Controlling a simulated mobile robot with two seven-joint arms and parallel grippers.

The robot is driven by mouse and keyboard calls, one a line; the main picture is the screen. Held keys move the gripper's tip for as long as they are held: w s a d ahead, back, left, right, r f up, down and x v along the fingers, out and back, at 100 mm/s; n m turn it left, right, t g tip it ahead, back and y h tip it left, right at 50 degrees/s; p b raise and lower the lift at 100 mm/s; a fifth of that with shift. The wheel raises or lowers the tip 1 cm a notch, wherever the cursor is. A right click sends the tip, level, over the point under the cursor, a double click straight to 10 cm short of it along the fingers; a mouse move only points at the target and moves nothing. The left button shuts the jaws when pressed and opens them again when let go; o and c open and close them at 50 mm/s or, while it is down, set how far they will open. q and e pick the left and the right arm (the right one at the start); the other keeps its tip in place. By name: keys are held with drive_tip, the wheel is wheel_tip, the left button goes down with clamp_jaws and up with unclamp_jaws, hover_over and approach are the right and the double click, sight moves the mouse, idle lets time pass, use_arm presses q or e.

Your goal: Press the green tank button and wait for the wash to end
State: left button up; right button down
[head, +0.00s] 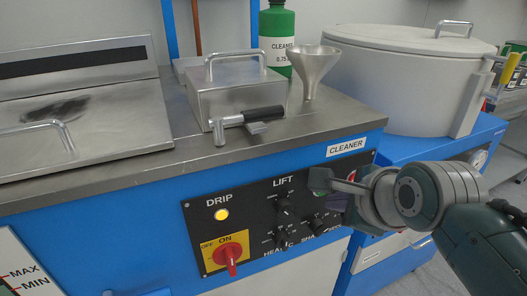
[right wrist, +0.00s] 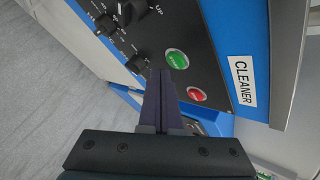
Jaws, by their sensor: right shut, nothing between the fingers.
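The green button (right wrist: 177,59) sits on the black control panel of the blue cleaner tank, above a red button (right wrist: 196,94) in the right wrist view. In the head view the green button (head: 320,179) is partly hidden by my right gripper (head: 336,184). The fingers of my right gripper (right wrist: 161,78) are shut and empty, pointing at the panel. Their tips are close to the green button; I cannot tell whether they touch it. The DRIP lamp (head: 221,214) glows yellow. My left gripper is not in view.
The panel also has black knobs (head: 288,217) and a red rotary switch (head: 231,258). On the steel top (head: 180,165) stand a lidded metal box (head: 240,92), a funnel (head: 315,65) and a green cleaner bottle (head: 277,22). A grey lidded drum (head: 405,75) stands at right.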

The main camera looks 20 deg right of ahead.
drive_tip(key=shift+w, duration=0.15)
drive_tip(key=shift+w, duration=0.3)
drive_tip(key=shift+w, duration=0.1)
idle(0.4)
drive_tip(key=shift+w+a, duration=0.1)
drive_tip(key=shift+w, duration=0.2)
drive_tip(key=shift+s, duration=0.1)
idle(0.5)
drive_tip(key=shift+s+p, duration=0.7)
drive_tip(key=shift+p, duration=0.1)
